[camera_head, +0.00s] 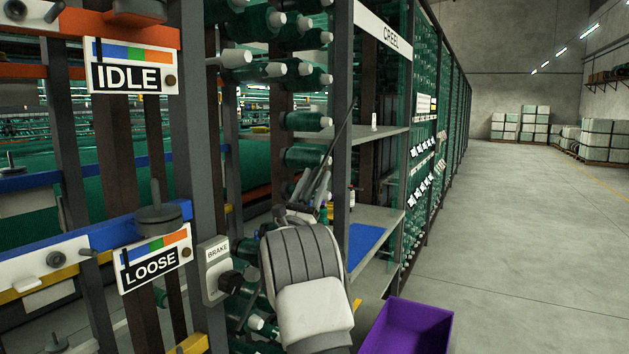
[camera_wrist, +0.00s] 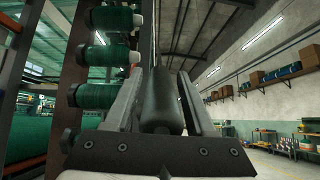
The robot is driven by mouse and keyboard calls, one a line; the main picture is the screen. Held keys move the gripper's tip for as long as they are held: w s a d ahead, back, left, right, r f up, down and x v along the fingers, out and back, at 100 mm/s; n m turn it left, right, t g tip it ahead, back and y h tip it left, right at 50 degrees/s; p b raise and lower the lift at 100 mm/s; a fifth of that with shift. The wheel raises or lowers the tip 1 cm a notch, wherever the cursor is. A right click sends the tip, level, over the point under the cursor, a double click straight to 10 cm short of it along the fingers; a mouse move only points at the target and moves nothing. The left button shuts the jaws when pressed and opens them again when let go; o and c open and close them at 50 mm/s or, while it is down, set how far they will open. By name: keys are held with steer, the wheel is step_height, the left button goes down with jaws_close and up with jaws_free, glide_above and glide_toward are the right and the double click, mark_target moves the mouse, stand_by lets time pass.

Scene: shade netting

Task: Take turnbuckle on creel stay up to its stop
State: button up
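The creel stay (camera_head: 343,132) shows in the head view as a thin dark slanted rod in front of the creel shelves. My gripper (camera_head: 318,186) is at its lower end, pointing up and away. In the wrist view a dark grey cylinder, the turnbuckle body (camera_wrist: 163,105), stands between the two fingers of my gripper (camera_wrist: 162,76). The fingers lie close along both sides of it and look shut on it. In the head view the turnbuckle is mostly hidden by my wrist and fingers, and I cannot read how far it is turned.
A brake box (camera_head: 215,270) with a black knob is just left of my arm. Signs read IDLE (camera_head: 130,67) and LOOSE (camera_head: 152,258). Green bobbins (camera_head: 306,121) stick out behind the gripper. A purple bin (camera_head: 408,327) stands at lower right. The aisle (camera_head: 530,240) beyond is clear.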

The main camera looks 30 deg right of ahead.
jaws_close()
steer(key=shift+a+f+m+g+b, duration=0.15)
steer(key=shift+m+g+b, duration=0.15)
steer(key=shift+m+b, duration=0.75)
steer(key=shift+m, duration=0.05)
steer(key=shift+o, duration=1.2)
jaws_free()
